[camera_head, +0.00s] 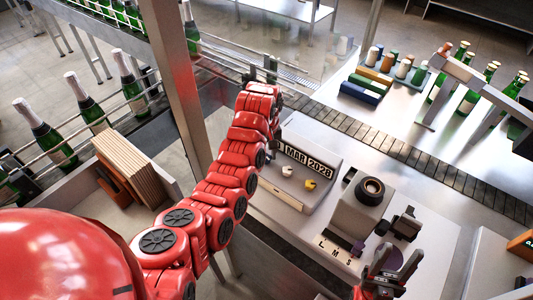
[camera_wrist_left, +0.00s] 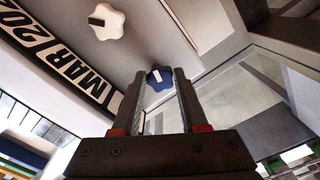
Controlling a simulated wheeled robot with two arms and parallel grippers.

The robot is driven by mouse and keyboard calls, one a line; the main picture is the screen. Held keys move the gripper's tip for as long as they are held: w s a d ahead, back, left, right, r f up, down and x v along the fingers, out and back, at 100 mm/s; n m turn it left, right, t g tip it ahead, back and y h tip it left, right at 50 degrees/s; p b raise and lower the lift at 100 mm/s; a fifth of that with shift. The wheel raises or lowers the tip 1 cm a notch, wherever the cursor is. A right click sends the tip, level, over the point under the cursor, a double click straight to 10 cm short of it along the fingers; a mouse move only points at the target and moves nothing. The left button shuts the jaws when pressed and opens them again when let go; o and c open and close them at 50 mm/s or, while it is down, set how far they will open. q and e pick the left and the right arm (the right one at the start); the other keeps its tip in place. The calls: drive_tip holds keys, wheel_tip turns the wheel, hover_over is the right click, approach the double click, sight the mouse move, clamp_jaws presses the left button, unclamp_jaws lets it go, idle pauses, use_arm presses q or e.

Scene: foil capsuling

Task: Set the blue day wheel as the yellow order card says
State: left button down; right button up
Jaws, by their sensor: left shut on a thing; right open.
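The blue day wheel (camera_wrist_left: 154,76) is a star-shaped knob with a white pointer mark, on a pale panel. In the left wrist view my left gripper (camera_wrist_left: 158,82) is shut on it, one finger on each side. In the head view the strip (camera_head: 308,160) shows "MAR 2028", and my left arm hides the day and the blue wheel. My right gripper (camera_head: 398,264) is open and empty at the lower right. I cannot make out the yellow order card.
A white knob (camera_wrist_left: 106,22) sits beside the blue wheel; a yellow knob (camera_head: 310,185) is further right on the panel. A grey machine (camera_head: 352,213) with a dark round top stands to the right. Green bottles (camera_head: 90,117) line the left conveyor. An orange object (camera_head: 522,243) is at the right edge.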

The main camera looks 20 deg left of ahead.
use_arm(q)
drive_tip(key=n, duration=0.5)
drive_tip(key=shift+d+n, duration=0.15)
drive_tip(key=shift+n, duration=0.15)
drive_tip(key=n, duration=0.5)
drive_tip(key=shift+w+f, duration=0.1)
drive_tip(key=shift+n, duration=0.4)
drive_tip(key=shift+c, duration=2.2)
unclamp_jaws()
